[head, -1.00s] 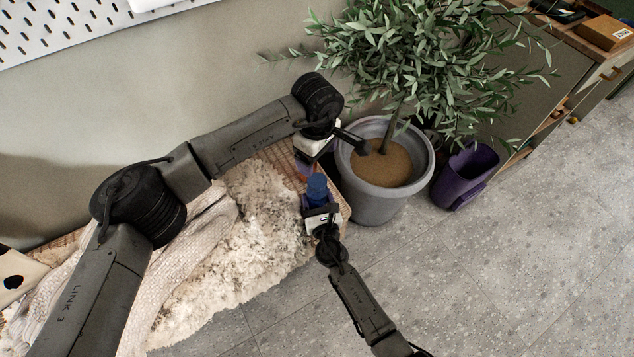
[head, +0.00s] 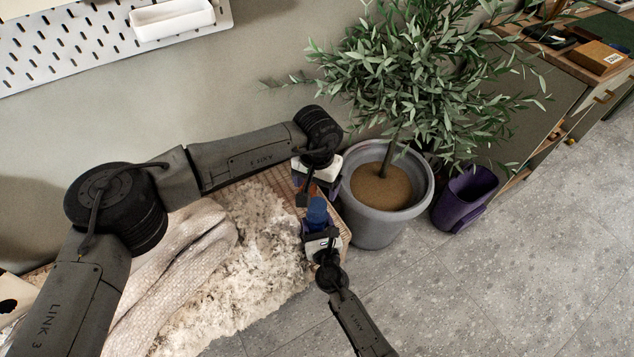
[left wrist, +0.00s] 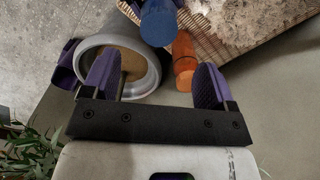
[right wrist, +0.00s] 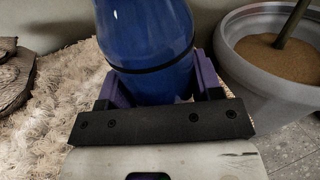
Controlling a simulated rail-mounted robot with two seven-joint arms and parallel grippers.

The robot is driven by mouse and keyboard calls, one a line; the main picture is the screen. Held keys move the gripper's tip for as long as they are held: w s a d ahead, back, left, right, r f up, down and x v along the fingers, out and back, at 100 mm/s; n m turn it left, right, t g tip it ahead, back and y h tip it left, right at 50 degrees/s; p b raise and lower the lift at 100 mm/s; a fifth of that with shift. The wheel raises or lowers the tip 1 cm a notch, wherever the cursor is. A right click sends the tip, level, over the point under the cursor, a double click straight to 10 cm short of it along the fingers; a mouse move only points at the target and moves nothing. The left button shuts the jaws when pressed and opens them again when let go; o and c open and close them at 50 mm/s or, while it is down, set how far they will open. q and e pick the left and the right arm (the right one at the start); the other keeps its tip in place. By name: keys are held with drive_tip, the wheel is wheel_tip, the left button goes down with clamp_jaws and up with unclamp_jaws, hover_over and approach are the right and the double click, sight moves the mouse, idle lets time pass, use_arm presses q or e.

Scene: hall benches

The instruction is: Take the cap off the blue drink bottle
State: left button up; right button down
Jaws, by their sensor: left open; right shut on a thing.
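The blue drink bottle (head: 317,216) stands at the right end of the woven bench, its blue top upward. My right gripper (head: 321,236) is shut around the bottle's body. The right wrist view shows the purple fingers on both sides of the blue bottle (right wrist: 148,45); its top is out of that frame. My left gripper (head: 316,188) is open and empty, just behind and above the bottle. In the left wrist view, the round blue cap (left wrist: 158,22) lies beyond the open purple fingers (left wrist: 157,72), apart from them.
An orange bottle (left wrist: 185,62) stands close to the blue one on the woven bench (left wrist: 205,45). A grey plant pot (head: 374,230) with a leafy tree stands right beside the bench. A fluffy rug (head: 262,265) covers the bench to the left. A purple bin (head: 464,198) stands further right.

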sight(317, 204)
use_arm(q)
drive_tip(key=shift+d+m, duration=0.1)
drive_tip(key=shift+m, duration=0.8)
drive_tip(key=shift+f+m, duration=0.25)
drive_tip(key=shift+m, duration=0.05)
drive_tip(key=shift+f, duration=3.75)
drive_tip(key=shift+c, duration=0.3)
